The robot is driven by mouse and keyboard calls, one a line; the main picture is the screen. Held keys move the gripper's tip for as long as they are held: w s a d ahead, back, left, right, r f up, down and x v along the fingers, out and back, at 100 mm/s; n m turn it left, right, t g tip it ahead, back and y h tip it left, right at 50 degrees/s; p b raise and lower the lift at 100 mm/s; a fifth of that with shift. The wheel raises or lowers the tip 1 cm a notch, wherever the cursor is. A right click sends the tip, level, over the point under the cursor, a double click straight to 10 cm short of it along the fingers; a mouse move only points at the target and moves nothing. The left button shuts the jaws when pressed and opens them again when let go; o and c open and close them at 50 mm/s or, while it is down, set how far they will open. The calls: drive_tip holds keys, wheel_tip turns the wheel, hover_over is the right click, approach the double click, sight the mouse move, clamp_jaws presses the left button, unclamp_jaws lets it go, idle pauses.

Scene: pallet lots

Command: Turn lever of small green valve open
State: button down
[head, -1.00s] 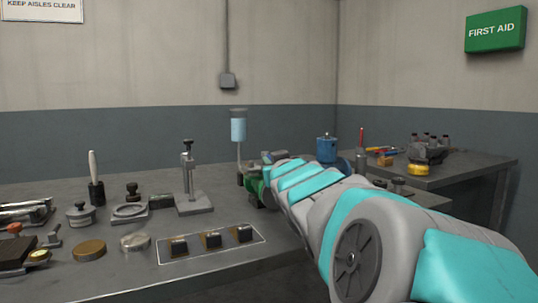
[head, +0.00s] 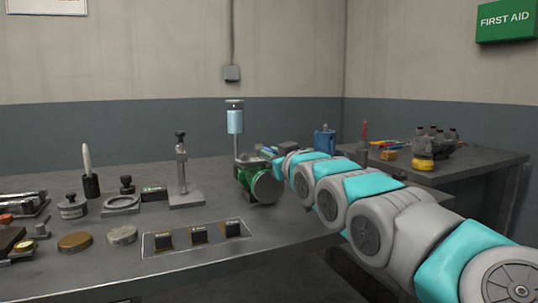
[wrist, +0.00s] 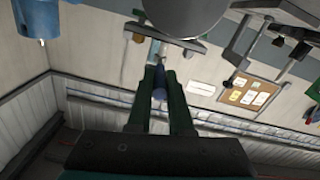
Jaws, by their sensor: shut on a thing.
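The small green valve (head: 246,178) stands on the bench in the middle of the head view, with a round grey end face turned toward me. In the wrist view a round grey face (wrist: 185,14) fills the top middle. My gripper (wrist: 158,84) has its two dark green fingers close around the blue grip of the lever (wrist: 158,93), whose pale shank runs up between the fingertips. In the head view my gripper is just right of the valve's top, small and mostly hidden by my wrist. The lever's exact angle is hard to tell.
A clamp stand (head: 184,190) and a switch panel (head: 170,250) are left and in front. A blue canister (head: 324,140) is behind my arm. A second bench (head: 470,160) is at right.

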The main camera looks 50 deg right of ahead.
idle(0.3)
drive_tip(key=c, duration=0.8)
unclamp_jaws()
drive_tip(key=shift+c, duration=0.2)
drive_tip(key=b+v, duration=0.5)
drive_tip(key=v, duration=0.2)
drive_tip(key=shift+s+a+b, duration=0.25)
drive_tip(key=shift+b, duration=0.05)
drive_tip(key=shift+s, duration=0.1)
